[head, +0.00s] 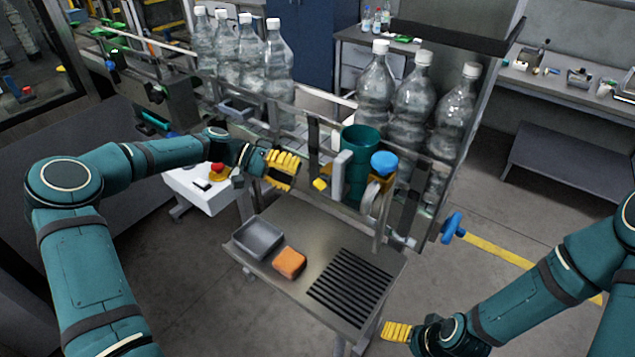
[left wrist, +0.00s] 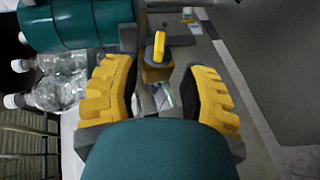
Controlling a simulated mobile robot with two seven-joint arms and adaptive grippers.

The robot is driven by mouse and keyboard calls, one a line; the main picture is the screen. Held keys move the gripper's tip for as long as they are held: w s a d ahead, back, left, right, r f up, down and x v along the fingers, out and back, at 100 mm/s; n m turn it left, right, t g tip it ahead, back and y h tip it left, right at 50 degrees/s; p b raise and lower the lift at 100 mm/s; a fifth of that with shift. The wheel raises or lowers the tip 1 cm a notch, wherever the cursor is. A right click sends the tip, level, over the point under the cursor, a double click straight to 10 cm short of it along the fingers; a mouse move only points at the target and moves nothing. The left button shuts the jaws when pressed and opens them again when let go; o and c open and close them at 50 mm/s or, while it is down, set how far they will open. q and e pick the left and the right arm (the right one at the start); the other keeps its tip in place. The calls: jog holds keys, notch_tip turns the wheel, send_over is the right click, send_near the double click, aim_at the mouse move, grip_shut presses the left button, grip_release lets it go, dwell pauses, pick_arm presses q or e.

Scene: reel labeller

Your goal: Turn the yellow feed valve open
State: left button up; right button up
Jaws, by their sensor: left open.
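The yellow feed valve handle (head: 320,184) is small and sits on the machine front, left of the teal cylinder (head: 360,160). In the left wrist view the handle (left wrist: 159,46) stands on a darker yellow block (left wrist: 157,70). My left gripper (head: 284,169) is just left of the handle in the head view, with a gap between them. In the left wrist view its yellow fingers (left wrist: 162,72) are apart and empty, with the handle ahead between them. My right gripper (head: 397,331) is low at the right, far from the valve; its finger opening is unclear.
A steel shelf (head: 262,268) below holds a grey tray (head: 258,238), an orange sponge (head: 289,262) and a black grate (head: 350,287). Several clear bottles (head: 412,105) stand behind. A blue knob (head: 384,163) and a blue valve handle (head: 453,228) are to the right.

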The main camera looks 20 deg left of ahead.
aim_at(317, 183)
pick_arm(q)
jog(key=x, duration=0.6)
jog(key=shift+d, duration=0.35)
jog(key=shift+a, duration=0.1)
grip_shut()
